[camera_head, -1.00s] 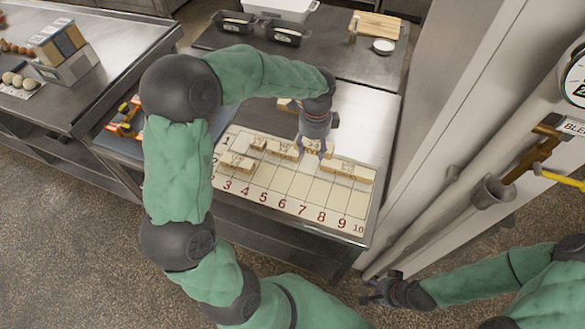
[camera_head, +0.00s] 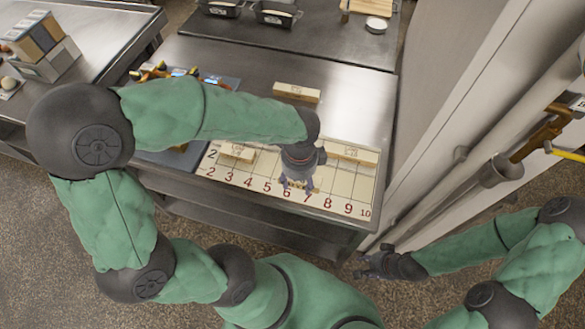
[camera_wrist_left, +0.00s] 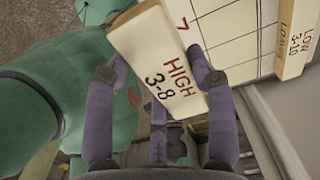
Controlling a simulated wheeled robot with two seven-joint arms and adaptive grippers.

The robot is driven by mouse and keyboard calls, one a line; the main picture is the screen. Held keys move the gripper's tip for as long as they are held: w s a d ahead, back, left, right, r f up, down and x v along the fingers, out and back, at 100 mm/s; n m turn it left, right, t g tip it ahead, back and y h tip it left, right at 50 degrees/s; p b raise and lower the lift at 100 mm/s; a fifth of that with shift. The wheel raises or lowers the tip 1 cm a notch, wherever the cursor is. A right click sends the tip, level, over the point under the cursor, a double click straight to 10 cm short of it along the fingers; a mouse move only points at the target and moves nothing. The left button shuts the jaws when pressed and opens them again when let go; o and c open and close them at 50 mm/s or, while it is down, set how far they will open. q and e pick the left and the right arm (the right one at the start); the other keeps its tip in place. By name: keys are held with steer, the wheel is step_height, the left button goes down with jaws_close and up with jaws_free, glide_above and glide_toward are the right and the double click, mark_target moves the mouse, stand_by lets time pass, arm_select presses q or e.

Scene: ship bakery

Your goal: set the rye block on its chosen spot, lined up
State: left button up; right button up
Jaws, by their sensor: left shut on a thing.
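My left gripper (camera_head: 298,190) is shut on a pale block marked HIGH 3-8 (camera_wrist_left: 162,62); its fingers grip the sides in the left wrist view. The block is by the red 7 of the numbered board (camera_head: 340,190). In the head view the gripper is over the front part of the board, around 6 and 7, and largely hides the block. I cannot tell whether the block touches the board. No label reading rye is legible. My right gripper (camera_head: 373,264) is off the table at the lower right; its jaw state is unclear.
A block marked LOW 3-10 (camera_wrist_left: 294,40) lies on the board's right side, also in the head view (camera_head: 353,154). Another block (camera_head: 238,153) lies at the left. A long block (camera_head: 297,92) lies behind the board on bare steel. A wall with pipes (camera_head: 480,120) stands at the right.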

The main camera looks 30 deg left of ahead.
arm_select(q)
steer(key=w+a+f, duration=0.2)
steer(key=w+a+f+b, duration=0.1)
steer(key=w+a+f, duration=0.1)
steer(key=w+f, duration=0.1)
steer(key=w+a+f+b, duration=0.1)
steer(key=w+f, duration=0.1)
steer(key=shift+w+a+f, duration=0.15)
steer(key=shift+w+a, duration=0.1)
steer(key=shift+a, duration=0.15)
steer(key=shift+w+a+f+b, duration=0.15)
steer(key=shift+f+b, duration=0.35)
steer(key=shift+f, duration=0.5)
steer(key=shift+w+a+f+b, duration=0.15)
steer(key=shift+f+b, duration=0.35)
steer(key=shift+f, duration=0.5)
steer(key=shift+d+f, duration=0.1)
steer(key=o, duration=1.2)
steer(key=shift+r+p, duration=1.8)
steer(key=shift+r, duration=4.35)
